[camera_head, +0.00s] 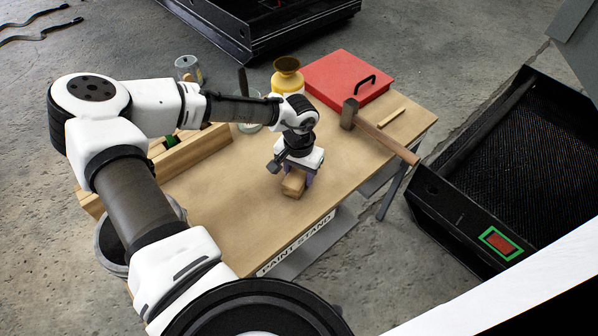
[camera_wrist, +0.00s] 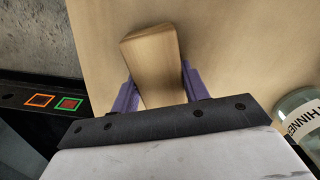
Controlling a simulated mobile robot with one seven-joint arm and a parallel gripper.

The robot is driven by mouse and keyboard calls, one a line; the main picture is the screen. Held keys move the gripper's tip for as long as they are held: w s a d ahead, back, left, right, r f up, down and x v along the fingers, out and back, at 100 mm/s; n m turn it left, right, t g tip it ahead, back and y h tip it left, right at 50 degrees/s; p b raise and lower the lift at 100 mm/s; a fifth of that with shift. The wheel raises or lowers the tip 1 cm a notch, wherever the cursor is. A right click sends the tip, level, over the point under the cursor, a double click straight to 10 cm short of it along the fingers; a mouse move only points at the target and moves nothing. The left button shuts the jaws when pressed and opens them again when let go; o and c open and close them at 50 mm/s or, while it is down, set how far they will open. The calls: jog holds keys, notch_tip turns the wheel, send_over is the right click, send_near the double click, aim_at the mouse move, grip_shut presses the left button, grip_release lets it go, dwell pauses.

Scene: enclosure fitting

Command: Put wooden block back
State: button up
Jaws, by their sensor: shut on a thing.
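The wooden block (camera_head: 293,184) is a small light-brown piece on or just above the front part of the wooden paint stand table (camera_head: 240,215). My gripper (camera_head: 296,172) points down over it, with its fingers on either side of it. In the wrist view the block (camera_wrist: 152,62) lies between the two purple fingers of my gripper (camera_wrist: 156,88), which are shut on it. I cannot tell whether the block touches the tabletop.
A mallet (camera_head: 375,131) and a red case (camera_head: 346,80) lie at the table's right and back. A yellow container (camera_head: 287,80), a jar (camera_wrist: 302,122) and a wooden box (camera_head: 190,155) stand behind and left. A black tray (camera_head: 450,215) stands on the right. The table's front is clear.

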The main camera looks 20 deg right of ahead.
aim_at(299, 173)
jog(key=shift+f, duration=0.15)
jog(key=o, duration=1)
notch_tip(299, 173, up, 12)
jog(key=shift+r+b, duration=0.15)
jog(key=shift+b, duration=0.4)
